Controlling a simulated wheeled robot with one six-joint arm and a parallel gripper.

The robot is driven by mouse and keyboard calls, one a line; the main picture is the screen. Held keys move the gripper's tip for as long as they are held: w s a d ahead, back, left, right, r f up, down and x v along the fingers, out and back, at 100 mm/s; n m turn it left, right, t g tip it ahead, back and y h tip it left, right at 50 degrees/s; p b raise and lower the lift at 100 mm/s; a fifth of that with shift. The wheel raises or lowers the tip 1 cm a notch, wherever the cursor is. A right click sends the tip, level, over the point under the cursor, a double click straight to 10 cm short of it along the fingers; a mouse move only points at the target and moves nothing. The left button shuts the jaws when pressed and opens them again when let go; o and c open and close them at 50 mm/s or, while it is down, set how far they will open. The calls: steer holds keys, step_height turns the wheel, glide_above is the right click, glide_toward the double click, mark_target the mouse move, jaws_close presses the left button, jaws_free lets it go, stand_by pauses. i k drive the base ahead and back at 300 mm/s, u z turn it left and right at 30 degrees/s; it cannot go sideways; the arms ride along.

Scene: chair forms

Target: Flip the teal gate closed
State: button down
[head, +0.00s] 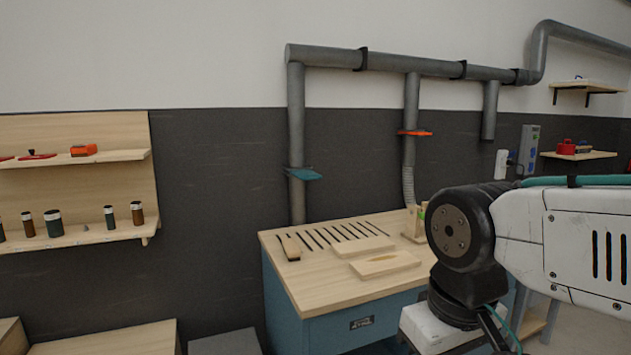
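The teal gate (304,174) is a flat plate on the left vertical grey duct pipe (296,130), above the back left of the workbench. My gripper is not clearly visible; the lower end of the arm runs out of the bottom of the picture. Nothing of mine touches the teal gate.
An orange gate (416,133) sits on the middle pipe. The blue workbench (310,285) has a slotted wooden top with wooden pieces on it. A shelf unit (75,240) with small containers stands left. Wall space between shelf and pipe is clear.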

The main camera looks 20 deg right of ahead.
mark_target(308, 175)
steer(key=u, duration=0.3)
steer(key=i, duration=1.35)
steer(key=z, duration=0.3)
